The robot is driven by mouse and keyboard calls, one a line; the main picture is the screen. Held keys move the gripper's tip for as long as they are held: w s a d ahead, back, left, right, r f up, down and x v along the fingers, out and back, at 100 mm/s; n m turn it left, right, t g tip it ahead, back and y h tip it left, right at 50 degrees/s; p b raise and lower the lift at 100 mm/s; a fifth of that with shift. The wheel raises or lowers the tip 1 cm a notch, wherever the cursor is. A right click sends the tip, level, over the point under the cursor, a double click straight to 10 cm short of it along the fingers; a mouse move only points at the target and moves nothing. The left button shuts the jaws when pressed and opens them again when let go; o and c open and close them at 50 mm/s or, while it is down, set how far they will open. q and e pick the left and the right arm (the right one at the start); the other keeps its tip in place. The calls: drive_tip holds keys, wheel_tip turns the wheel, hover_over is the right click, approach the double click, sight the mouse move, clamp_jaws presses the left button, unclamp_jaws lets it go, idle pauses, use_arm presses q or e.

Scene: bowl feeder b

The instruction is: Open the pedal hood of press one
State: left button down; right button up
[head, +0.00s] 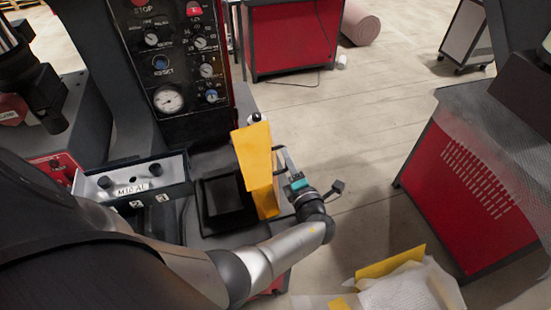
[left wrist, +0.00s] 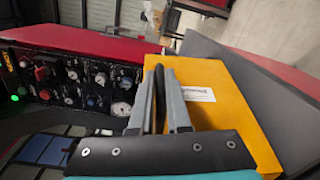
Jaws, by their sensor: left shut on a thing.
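The yellow pedal hood (head: 253,152) stands steeply upright at the right side of a dark, box-shaped recess (head: 226,203) below the press panel. My left gripper (head: 289,170) is at the hood's right side, its arm reaching in from below. In the left wrist view the yellow hood (left wrist: 235,110) fills the middle right and carries a white label. My left fingers (left wrist: 161,92) are shut around a thin dark bar beside the yellow face. The bar looks like the hood's handle, but its attachment is hidden. My right gripper is not in view.
The press's control panel (head: 175,65) with gauge and knobs stands behind the recess. A label box (head: 133,187) marked M10 AL is left of it. A red cabinet (head: 465,185) stands at right. A bin with a white liner (head: 405,290) is lower right. Floor between is clear.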

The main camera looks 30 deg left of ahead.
use_arm(q)
drive_tip(key=shift+w+d+f+m+b, duration=0.3)
drive_tip(key=shift+w+d+f+b, duration=0.45)
drive_tip(key=shift+w+f, duration=0.2)
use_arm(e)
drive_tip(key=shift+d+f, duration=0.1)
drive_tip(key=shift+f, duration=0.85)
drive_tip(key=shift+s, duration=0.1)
use_arm(q)
drive_tip(key=c, duration=0.9)
unclamp_jaws()
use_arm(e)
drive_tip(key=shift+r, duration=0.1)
